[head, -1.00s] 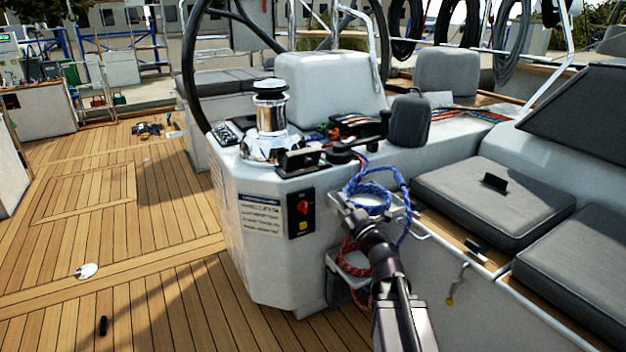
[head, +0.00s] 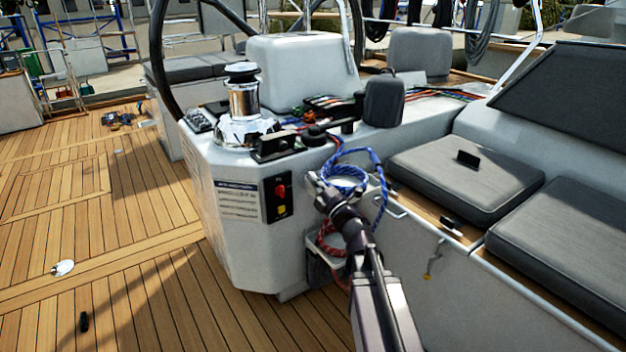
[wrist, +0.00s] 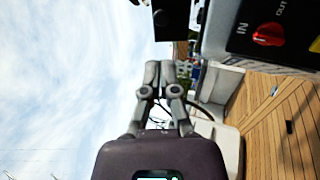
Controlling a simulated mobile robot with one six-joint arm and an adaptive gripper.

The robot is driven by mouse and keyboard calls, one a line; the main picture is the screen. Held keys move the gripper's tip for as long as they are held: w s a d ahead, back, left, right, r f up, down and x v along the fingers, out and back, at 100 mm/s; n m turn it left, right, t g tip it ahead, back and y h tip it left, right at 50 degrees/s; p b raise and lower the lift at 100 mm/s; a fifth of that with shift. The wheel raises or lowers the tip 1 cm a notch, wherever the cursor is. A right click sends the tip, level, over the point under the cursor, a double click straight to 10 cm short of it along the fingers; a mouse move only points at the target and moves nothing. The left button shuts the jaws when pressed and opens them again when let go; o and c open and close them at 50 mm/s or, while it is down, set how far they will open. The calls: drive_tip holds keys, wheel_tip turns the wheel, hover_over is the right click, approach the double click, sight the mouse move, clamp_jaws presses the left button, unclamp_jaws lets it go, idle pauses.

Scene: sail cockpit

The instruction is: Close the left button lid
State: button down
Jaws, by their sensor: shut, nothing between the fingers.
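Two low black button fittings sit on the near top edge of the white console. The left one has a dark flat lid (head: 271,147) that looks raised on edge; its exact angle is hard to tell. A round black button cap (head: 314,133) is to its right. My gripper (head: 318,182) is below and right of the left lid, in front of the console's side, apart from the lid. In the wrist view my gripper's fingers (wrist: 160,72) are together and empty. A black plate (wrist: 172,18) shows beyond them at the top; I cannot tell if it is the lid.
A chrome winch (head: 243,108) stands behind the left lid. A switch panel (head: 276,197) with a red knob is left of my gripper. Blue rope (head: 376,170) and red rope (head: 328,238) hang close around my gripper. Grey seat cushions (head: 470,175) are at the right. The deck at left is mostly clear.

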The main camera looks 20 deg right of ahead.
sight(285, 146)
drive_tip(key=p+x, duration=0.3)
drive_tip(key=x, duration=0.7)
drive_tip(key=shift+w+a+r, duration=0.2)
drive_tip(key=shift+w, duration=0.05)
drive_tip(key=shift+w+a+r+p, duration=0.15)
drive_tip(key=shift+w+a+p, duration=0.1)
drive_tip(key=shift+w+p, duration=0.2)
